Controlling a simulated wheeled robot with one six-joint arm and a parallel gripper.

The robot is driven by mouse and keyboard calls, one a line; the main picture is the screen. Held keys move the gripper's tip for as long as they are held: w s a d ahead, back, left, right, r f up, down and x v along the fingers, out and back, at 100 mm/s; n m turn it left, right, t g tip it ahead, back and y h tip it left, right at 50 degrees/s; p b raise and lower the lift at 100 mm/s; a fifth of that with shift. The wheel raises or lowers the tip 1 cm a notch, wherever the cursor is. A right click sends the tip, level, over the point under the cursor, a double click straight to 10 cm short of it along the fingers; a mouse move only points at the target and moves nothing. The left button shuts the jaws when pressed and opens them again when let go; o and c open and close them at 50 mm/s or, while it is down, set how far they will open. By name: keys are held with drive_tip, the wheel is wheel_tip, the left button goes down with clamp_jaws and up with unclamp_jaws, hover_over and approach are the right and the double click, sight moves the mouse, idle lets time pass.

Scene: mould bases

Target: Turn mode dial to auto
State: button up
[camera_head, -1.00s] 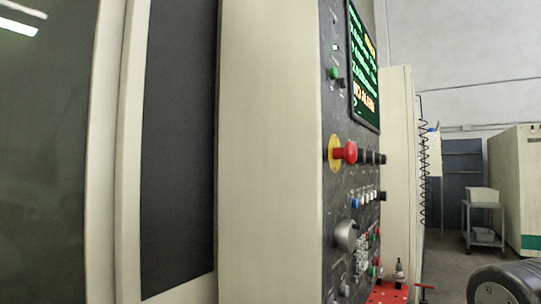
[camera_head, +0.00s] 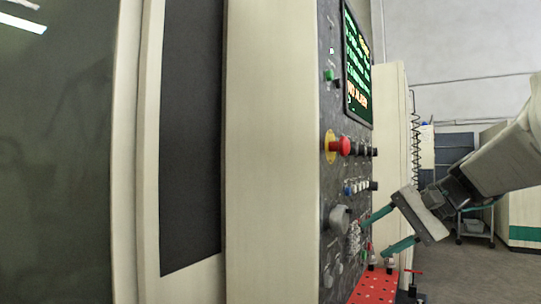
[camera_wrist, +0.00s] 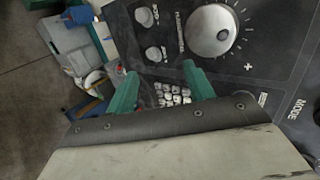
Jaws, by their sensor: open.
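The control panel (camera_head: 338,180) stands upright in the middle of the head view, seen at a steep angle. My gripper (camera_head: 376,237) is open and empty at its lower part, with two teal fingers pointing towards the panel. In the wrist view my gripper (camera_wrist: 160,70) has its fingers apart over the panel, near a small keypad (camera_wrist: 172,95). A MODE label (camera_wrist: 296,109) shows at the right edge. The mode dial itself I cannot make out in the wrist view; my gripper's body covers much of the panel there. Small knobs (camera_head: 329,275) low on the panel carry no readable labels.
A large grey round wheel (camera_wrist: 210,30) lies beyond the fingers; it shows in the head view (camera_head: 340,219). A red emergency button (camera_head: 340,146) and lit screen (camera_head: 357,65) are higher up. A red perforated shelf (camera_head: 372,289) with small items juts out below.

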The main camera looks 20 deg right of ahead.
drive_tip(key=w+d+r+t+y, duration=0.1)
drive_tip(key=d+r+t, duration=0.15)
drive_tip(key=r, duration=0.25)
drive_tip(key=w+d+r+t+y, duration=0.1)
drive_tip(key=w+d+r+t, duration=0.1)
drive_tip(key=d+r, duration=0.3)
drive_tip(key=n+t+y, duration=0.1)
drive_tip(key=t+y, duration=0.1)
approach(357, 149)
drive_tip(key=x, duration=0.7)
drive_tip(key=shift+w+a, duration=0.25)
drive_tip(key=shift+w, duration=0.05)
drive_tip(key=shift+w+a, duration=0.2)
drive_tip(key=shift+w, duration=0.15)
drive_tip(key=c, duration=1)
